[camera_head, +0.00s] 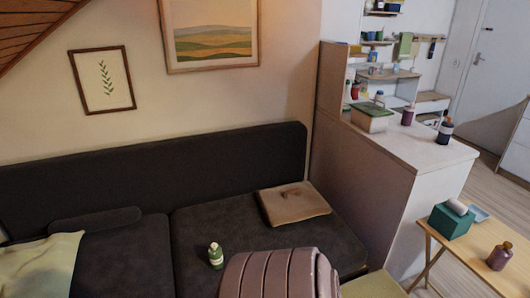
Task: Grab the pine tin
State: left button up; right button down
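I cannot make out a thing that is surely the pine tin. A small green bottle-like container (216,256) with a pale label and light cap stands upright on the dark sofa seat. A dark green box (451,221) with a white roll-like item on top sits on the small wooden table at right. Neither of my grippers is in view.
The dark sofa (190,240) holds a brown cushion (293,204) and a pale green cloth (40,264). A ribbed brownish rounded thing (280,276) fills the bottom centre. The small wooden table (473,260) also bears a brown bottle (499,257). A white counter (440,152) holds bottles.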

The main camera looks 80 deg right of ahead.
aim_at(216, 257)
jog(key=z, duration=2.1)
jog(key=u, duration=0.15)
